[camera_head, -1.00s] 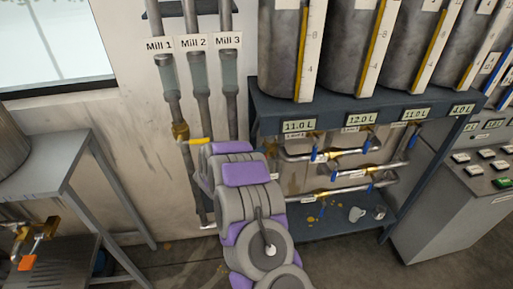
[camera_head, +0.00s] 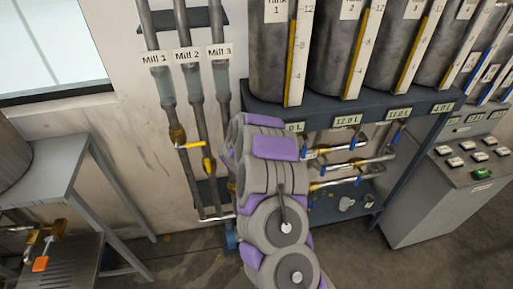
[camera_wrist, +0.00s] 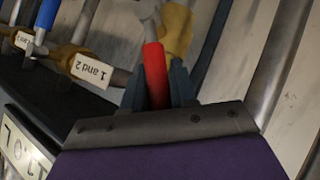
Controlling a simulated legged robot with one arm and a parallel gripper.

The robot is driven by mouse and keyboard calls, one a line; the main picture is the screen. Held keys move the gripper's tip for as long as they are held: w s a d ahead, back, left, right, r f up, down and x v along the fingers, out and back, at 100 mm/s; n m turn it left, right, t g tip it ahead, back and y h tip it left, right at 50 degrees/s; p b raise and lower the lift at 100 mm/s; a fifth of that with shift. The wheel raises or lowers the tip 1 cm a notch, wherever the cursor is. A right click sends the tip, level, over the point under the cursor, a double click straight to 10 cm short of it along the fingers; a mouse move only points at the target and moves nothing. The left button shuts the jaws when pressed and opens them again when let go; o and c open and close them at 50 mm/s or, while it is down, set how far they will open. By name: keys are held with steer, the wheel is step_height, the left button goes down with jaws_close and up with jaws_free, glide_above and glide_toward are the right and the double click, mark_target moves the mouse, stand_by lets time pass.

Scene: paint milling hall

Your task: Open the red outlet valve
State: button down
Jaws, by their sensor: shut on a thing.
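In the wrist view a red valve handle (camera_wrist: 154,75) stands between the two dark fingers of my gripper (camera_wrist: 158,88), which is shut on it. A brass valve body (camera_wrist: 177,28) is just beyond it. In the head view my arm hides the gripper and the red handle, close to the tank stand's left end.
A tag reading "1 and 2" (camera_wrist: 92,69) hangs on a nearby pipe. The tank stand (camera_head: 335,112) carries several tanks above blue-handled valves. Mill pipes with yellow handles (camera_head: 208,165) run down the wall. A metal table (camera_head: 50,165) is left, a control console (camera_head: 455,190) right.

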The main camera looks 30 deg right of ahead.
steer(key=shift+s+f, duration=0.1)
steer(key=shift+f, duration=0.1)
steer(key=c, duration=1.4)
jaws_free()
steer(key=o, duration=0.4)
steer(key=shift+d, duration=0.1)
steer(key=shift+r, duration=0.15)
steer(key=shift+a+r, duration=0.2)
steer(key=shift+a, duration=0.05)
steer(key=v, duration=1.6)
steer(key=shift+s+a+r, duration=0.15)
steer(key=shift+a, duration=0.05)
